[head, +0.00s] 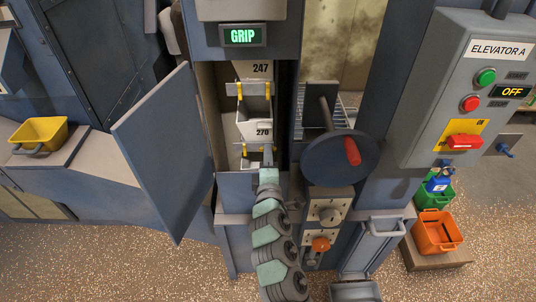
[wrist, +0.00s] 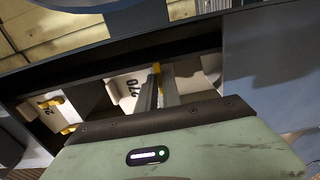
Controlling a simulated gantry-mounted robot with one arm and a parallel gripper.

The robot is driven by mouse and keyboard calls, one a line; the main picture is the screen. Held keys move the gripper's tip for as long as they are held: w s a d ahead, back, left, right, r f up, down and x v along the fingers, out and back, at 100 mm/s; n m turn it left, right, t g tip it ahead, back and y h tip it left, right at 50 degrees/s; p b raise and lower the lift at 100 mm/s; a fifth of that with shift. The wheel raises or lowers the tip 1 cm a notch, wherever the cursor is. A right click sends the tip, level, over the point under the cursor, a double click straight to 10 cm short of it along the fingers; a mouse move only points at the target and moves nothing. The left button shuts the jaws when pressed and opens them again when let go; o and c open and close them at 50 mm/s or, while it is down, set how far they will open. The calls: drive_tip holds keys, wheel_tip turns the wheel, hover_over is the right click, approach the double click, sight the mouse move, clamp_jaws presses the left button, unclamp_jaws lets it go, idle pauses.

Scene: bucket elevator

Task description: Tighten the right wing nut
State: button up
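Bucket 270 (head: 254,130) hangs inside the open elevator casing, below bucket 247 (head: 255,70). The right wing nut (wrist: 156,68) of bucket 270 is yellow and sits at the tips of my gripper (wrist: 162,76). The fingers are close together and look shut on it, their tips hiding part of it. In the head view my gripper (head: 268,152) reaches into the opening from below, at the right side of bucket 270. The left wing nut (head: 244,150) is yellow and stands apart from my gripper. A display (head: 242,36) above the opening reads GRIP in green.
The casing door (head: 165,150) stands open on the left. A handwheel (head: 348,158) with a red handle is close on the right of the opening. A control box (head: 470,90) showing OFF is farther right. A yellow bucket (head: 38,135) lies on a ledge at left.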

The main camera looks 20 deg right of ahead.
clamp_jaws()
drive_tip(key=shift+m, duration=0.4)
drive_tip(key=shift+m+p, duration=1.95)
drive_tip(key=shift+m, duration=6.55)
drive_tip(key=o, duration=0.5)
unclamp_jaws()
